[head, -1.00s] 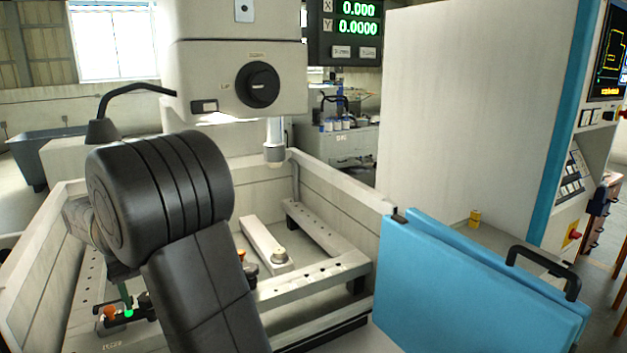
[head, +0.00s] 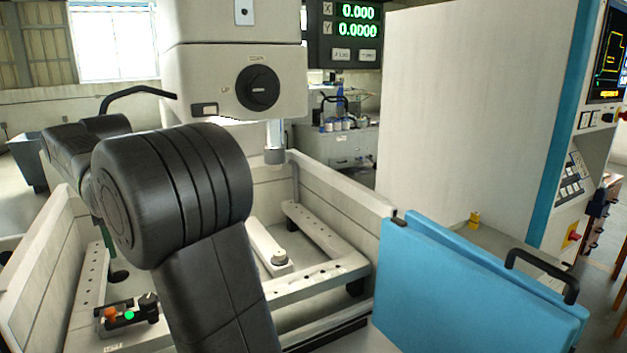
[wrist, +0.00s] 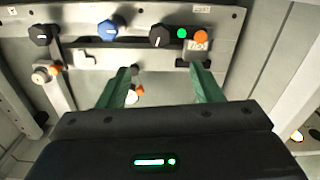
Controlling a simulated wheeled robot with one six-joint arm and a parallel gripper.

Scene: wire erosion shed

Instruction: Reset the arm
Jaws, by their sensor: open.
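My gripper (wrist: 161,68) is open in the wrist view, with its two green fingers apart and nothing held between them. The fingers point toward a pale rail (wrist: 130,60) carrying dark and blue knobs. In the head view my arm's thick black joint fills the left middle and hides much of the gripper. A small green part of it shows at the left, above the left rail (head: 86,295).
Tank walls (head: 45,275) surround the rails. The machine head (head: 235,75) hangs above the tank. Blue doors (head: 470,285) stand at the right.

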